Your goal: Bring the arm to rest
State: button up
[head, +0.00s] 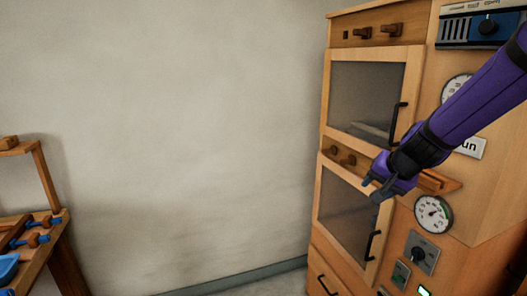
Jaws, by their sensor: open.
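My arm, purple with black joints, reaches in from the right edge of the head view. My gripper (374,190) is at its end, pointing down and left. It is open, and I see nothing between its fingers. It hangs in front of a wooden cabinet (320,215), overlapping the area between the upper glass door (365,95) and the lower glass door (345,215). I cannot tell how far it is from the cabinet front.
The cabinet has black door handles (397,122), wooden knobs, a round gauge (433,214) and a dark switch panel (421,252). A wooden bench (55,235) with blue-and-wood tools stands at the left. Between them is a bare pale wall (190,130).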

jog(key=s+a+r+n, duration=0.1)
jog(key=s+r+n, duration=0.3)
jog(key=s+r, duration=0.65)
jog(key=s+d+n+g+h, duration=0.1)
jog(key=s+d+n, duration=0.1)
jog(key=s, duration=1.5)
jog(key=shift+s+d+r+g+h, duration=0.3)
jog(key=shift+d+g+h, duration=0.1)
jog(key=shift+d, duration=0.05)
